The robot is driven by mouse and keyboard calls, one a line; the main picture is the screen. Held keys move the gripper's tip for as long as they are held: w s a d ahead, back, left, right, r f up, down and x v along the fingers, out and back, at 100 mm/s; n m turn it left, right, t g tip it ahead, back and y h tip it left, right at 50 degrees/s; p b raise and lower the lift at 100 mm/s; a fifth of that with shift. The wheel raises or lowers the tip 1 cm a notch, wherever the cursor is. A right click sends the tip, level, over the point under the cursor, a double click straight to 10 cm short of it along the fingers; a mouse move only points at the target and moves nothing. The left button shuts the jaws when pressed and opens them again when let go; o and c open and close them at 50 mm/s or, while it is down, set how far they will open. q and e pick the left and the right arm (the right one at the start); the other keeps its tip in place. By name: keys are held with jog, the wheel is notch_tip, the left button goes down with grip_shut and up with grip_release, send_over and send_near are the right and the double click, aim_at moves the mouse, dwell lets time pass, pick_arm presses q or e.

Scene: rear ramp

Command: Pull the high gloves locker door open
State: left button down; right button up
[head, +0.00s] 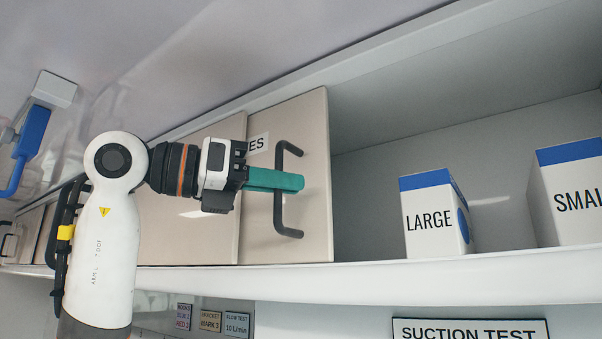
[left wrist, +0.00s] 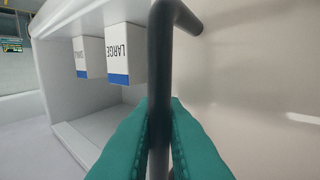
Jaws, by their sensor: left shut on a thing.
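The gloves locker door (head: 313,130) is a beige panel with a dark bar handle (head: 280,218) and a label ending in "ES", partly hidden by my gripper. To its right the locker stands open and its inside shows. My left gripper (head: 290,182) comes from the left, and its teal fingers are shut on the upright bar of the handle. In the left wrist view the dark handle (left wrist: 160,60) runs between the two teal fingers (left wrist: 158,112). The door face (left wrist: 260,70) fills the right side there. My right gripper is not in view.
White and blue boxes marked LARGE (head: 428,222) and SMALL (head: 570,195) stand in the open compartment. Another beige panel (head: 190,225) lies left of the door. A white ledge (head: 450,281) runs below. A blue fixture (head: 30,135) hangs at far left.

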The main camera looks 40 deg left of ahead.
pick_arm(q)
jog(key=shift+s+a+r, duration=0.1)
jog(key=shift+a+r, duration=0.05)
jog(key=shift+r, duration=0.05)
jog(key=c, duration=1.6)
grip_release()
jog(key=shift+o, duration=0.2)
jog(key=shift+f, duration=0.1)
jog(key=b+v, duration=0.1)
jog(key=v, duration=1.1)
jog(key=shift+b, duration=0.4)
jog(key=shift+s, duration=0.1)
